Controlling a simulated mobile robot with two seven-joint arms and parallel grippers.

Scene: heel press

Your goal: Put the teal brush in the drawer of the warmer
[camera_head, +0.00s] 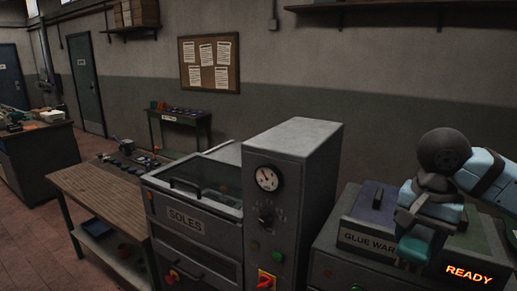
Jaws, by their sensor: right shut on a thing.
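The glue warmer (352,228) is a grey box at the right, with "GLUE WAR" readable on its label and the rest covered by my arm. My right gripper (414,236) is shut on the teal brush (412,251), over the front of the warmer. Only a teal part of the brush shows below the fingers; I cannot tell whether it touches the warmer. The warmer's drawer cannot be made out in this view. My left gripper is not in view.
A tall grey machine with a dial (268,178) and the SOLES press (187,221) stand left of the warmer. A dark block (376,204) sits on the warmer's top. A lit READY sign (469,274) shows at lower right. A wooden bench (101,194) is farther left.

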